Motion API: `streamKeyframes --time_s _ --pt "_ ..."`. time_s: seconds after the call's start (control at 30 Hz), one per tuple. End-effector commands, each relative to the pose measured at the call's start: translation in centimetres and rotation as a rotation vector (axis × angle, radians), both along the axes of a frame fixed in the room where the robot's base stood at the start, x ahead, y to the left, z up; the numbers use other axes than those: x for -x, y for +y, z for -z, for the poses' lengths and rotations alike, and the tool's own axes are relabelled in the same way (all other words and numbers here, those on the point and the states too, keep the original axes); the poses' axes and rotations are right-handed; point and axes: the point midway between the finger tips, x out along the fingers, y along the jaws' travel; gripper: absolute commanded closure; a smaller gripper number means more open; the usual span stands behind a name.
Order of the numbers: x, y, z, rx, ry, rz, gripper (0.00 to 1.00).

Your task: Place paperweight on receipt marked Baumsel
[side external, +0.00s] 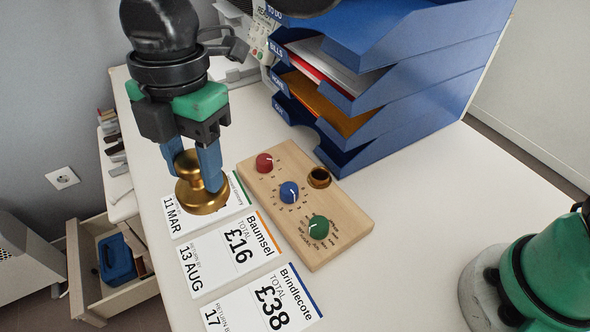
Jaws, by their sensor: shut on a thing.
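My gripper (198,167) has blue fingers and points down, shut on a brass paperweight (203,197) with a round base and a knob. The paperweight is over the top receipt (177,220), dated 11 MAR, and hides much of it. I cannot tell whether the paperweight touches it. The receipt marked Baumsel (228,250), with an orange edge, TOTAL £16 and 13 AUG, lies just below it in the picture, uncovered. The Brindlecote receipt (262,303), £38, with a blue edge, lies nearest the camera.
A wooden board (330,228) with red, blue and green knobs and a brass-rimmed hole lies right of the receipts. A blue tray stack (400,110) with papers stands behind. An open drawer (95,275) is at lower left. The desk is clear at right centre.

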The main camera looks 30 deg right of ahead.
Motion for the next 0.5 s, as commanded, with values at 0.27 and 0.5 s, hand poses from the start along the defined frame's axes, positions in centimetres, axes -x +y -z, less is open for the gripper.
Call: streamKeyframes --time_s 0.27,0.5 --pt "0.0 0.0 6.9 0.000 0.000 0.001 1.00" --pt "0.0 0.0 9.7 0.000 0.000 0.001 1.00"
